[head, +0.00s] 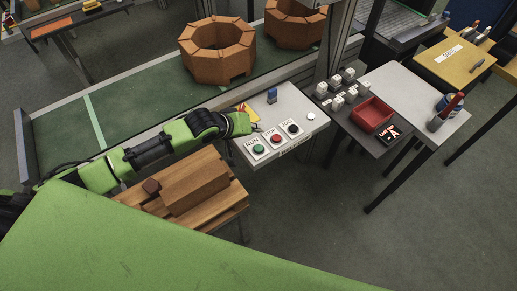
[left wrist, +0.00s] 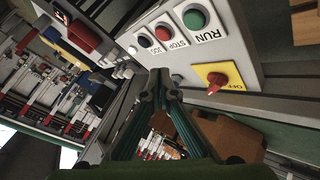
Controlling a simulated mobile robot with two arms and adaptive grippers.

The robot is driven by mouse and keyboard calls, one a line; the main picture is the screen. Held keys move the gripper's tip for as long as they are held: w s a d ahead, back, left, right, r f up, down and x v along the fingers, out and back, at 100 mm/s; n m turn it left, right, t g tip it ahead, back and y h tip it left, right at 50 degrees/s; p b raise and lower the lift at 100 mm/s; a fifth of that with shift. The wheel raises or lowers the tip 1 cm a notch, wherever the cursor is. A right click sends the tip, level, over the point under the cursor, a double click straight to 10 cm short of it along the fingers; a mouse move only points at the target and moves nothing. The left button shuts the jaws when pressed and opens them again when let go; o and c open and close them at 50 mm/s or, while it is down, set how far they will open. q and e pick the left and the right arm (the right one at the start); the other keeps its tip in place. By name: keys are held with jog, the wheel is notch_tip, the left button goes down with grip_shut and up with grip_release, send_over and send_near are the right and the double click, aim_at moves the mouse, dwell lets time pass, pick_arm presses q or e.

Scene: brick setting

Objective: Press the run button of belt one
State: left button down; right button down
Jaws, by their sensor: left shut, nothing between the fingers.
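The control panel (head: 311,112) is a light grey box beside the belt (head: 130,98). It carries a green RUN button (head: 259,149), a red STOP button (head: 275,139) and a black JOG button (head: 293,129). The left wrist view also shows the green RUN button (left wrist: 195,19) on its white label. My left gripper (head: 256,126) is shut and empty over the panel, between the buttons and a yellow plate (head: 247,110) with a red switch. In the left wrist view its tips (left wrist: 159,74) are clear of the green button. My right gripper is not in view.
Brick rings (head: 217,50) stand on the belt. A wooden stand (head: 190,189) with brown blocks lies below my left arm. A dark table (head: 358,124) with small white blocks and a red tray (head: 373,114) is right of the panel, past a metal post.

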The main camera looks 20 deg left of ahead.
pick_arm(q)
jog(key=b, duration=0.6)
send_over(257, 149)
notch_tip(257, 149, down, 6)
jog(key=shift+f, duration=0.2)
jog(key=shift+f+b, duration=0.3)
jog(key=shift+f, duration=0.35)
jog(key=shift+f, duration=0.1)
jog(key=shift+f, duration=0.25)
dwell(0.4)
